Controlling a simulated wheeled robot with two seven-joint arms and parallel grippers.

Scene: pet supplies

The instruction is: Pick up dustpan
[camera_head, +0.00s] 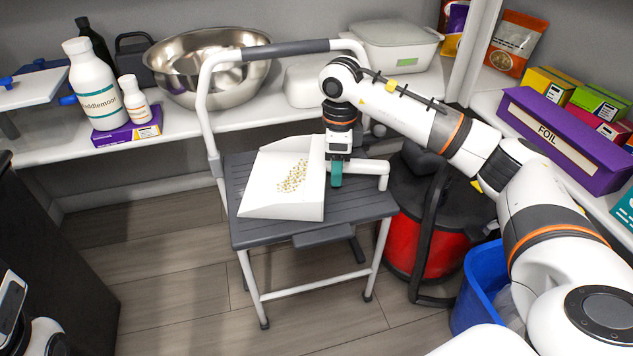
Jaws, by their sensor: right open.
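A white dustpan (268,200) with small tan crumbs on it lies on the grey slatted top of a step stool (262,232). Its white handle (368,168) points right. My right gripper (336,180) points down at the dustpan's right side, where the handle meets the pan. Its teal fingertip is beside or over the handle; I cannot tell if it touches. The gripper is open, and its far finger is hidden. Part of my left arm (12,300) shows at the lower left edge, with no clear view of its fingers.
The stool's tall white rail (203,110) rises behind the dustpan. A red and black bin (425,235) and a blue bin (478,290) stand on the right. A metal bowl (205,70), bottles and boxes fill the shelves. The floor (180,290) in front left is clear.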

